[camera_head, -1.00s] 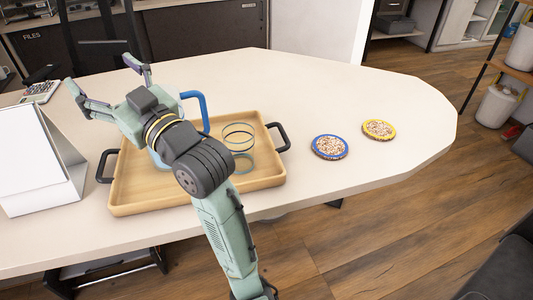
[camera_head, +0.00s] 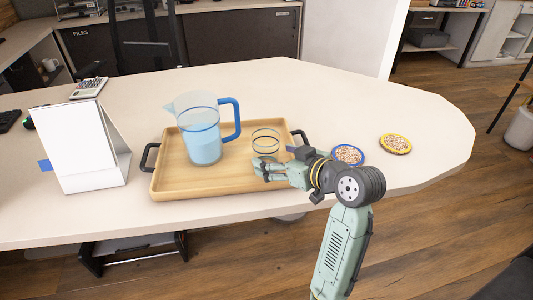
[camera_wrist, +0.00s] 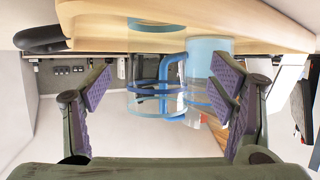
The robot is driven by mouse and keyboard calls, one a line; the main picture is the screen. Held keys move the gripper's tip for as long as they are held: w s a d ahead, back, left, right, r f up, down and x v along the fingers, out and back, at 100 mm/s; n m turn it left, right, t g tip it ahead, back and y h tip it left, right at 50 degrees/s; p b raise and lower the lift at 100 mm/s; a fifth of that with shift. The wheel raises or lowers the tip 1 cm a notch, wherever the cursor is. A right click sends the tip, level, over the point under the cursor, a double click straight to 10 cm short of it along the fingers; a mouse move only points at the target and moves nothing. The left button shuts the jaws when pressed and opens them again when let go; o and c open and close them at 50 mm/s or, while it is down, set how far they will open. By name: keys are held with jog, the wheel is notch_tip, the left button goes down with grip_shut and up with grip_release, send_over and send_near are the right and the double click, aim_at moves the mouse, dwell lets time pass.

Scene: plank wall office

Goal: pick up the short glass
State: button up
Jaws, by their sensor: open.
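My gripper (camera_head: 264,170) is open and empty, low at the tray's front right, just in front of the glass and pointing left. In the upside-down wrist view the glass (camera_wrist: 146,72) shows between the two spread fingers (camera_wrist: 160,88), with neither finger visibly touching it. My gripper hides part of the glass's lower end in the head view.
A jug (camera_head: 203,140) of blue liquid with a blue handle (camera_head: 235,118) stands left of the glass. The tray has black handles (camera_head: 149,157). A white stand (camera_head: 88,148) is at left.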

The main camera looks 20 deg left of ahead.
jog(key=p+x, duration=0.1)
jog(key=x, duration=0.4)
jog(key=shift+w, duration=0.1)
jog(key=shift+c, duration=0.2)
jog(key=c, duration=1.4)
